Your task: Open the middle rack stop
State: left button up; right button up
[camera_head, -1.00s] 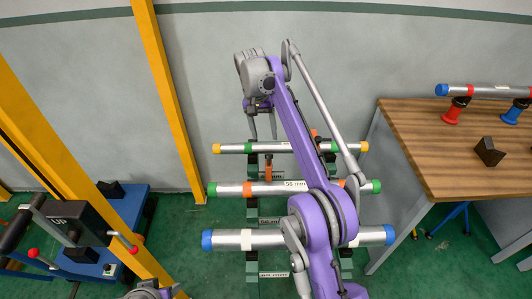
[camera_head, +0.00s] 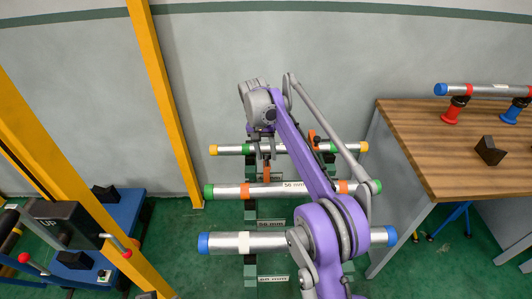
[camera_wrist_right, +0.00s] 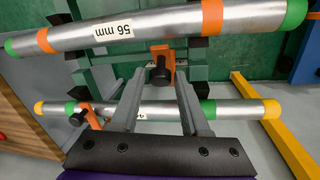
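The rack holds a green-capped pipe marked 56 mm (camera_head: 260,190) in the middle, a yellow-capped pipe (camera_head: 232,150) behind it and a blue-capped pipe (camera_head: 228,242) in front. An orange stop (camera_head: 267,173) stands upright just behind the middle pipe. In the right wrist view this orange stop (camera_wrist_right: 166,54) carries a black knob and shows between the fingertips. My right gripper (camera_head: 265,152) is open, its fingers pointing down around the stop; I cannot tell whether they touch it. Another orange stop (camera_wrist_right: 92,118) sits by the yellow-capped pipe. My left gripper is not in view.
A wooden bench (camera_head: 420,150) at the right bears a pipe on red and blue stands. A yellow post (camera_head: 165,100) rises left of the rack. A blue cart (camera_head: 125,210) and a grey box marked UP (camera_head: 62,225) are at the left.

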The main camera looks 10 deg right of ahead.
grip_shut()
dwell(1.1)
